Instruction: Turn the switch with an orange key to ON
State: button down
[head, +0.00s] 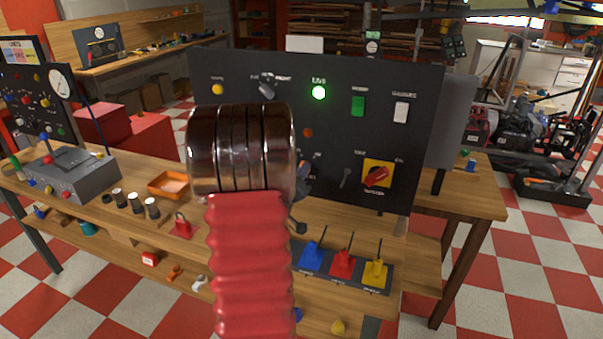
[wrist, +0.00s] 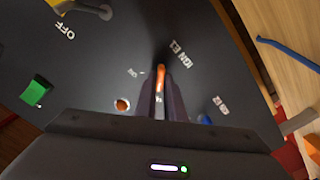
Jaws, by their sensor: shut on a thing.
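The orange key (wrist: 161,78) sits in its switch on the dark panel (wrist: 110,55), seen in the wrist view beside the label "IGN E1". My gripper (wrist: 165,98) is shut on it, with one dark finger on either side. A small white mark lies to the left of the key, too small to read surely, so I cannot tell the key's position against ON. In the head view my red arm and its metal joint hide the key and most of my gripper; the panel (head: 430,130) shows around them.
The panel bears a green rocker (head: 358,106), a white rocker (head: 401,112), a lit green lamp (head: 319,92), a grey selector (head: 267,91) and a red rotary switch (head: 377,174). Blue, red and yellow levers (head: 343,263) stand on the bench below. An orange button (wrist: 122,105) is close to my fingers.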

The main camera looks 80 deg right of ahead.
jog(key=shift+w+d+m, duration=0.1)
jog(key=shift+d+m, duration=0.2)
jog(key=shift+m, duration=0.1)
jog(key=shift+s+m, duration=0.2)
jog(key=shift+m, duration=7.3)
jog(key=c, duration=1.8)
grip_release()
jog(key=shift+c, duration=0.2)
jog(key=shift+s, duration=0.1)
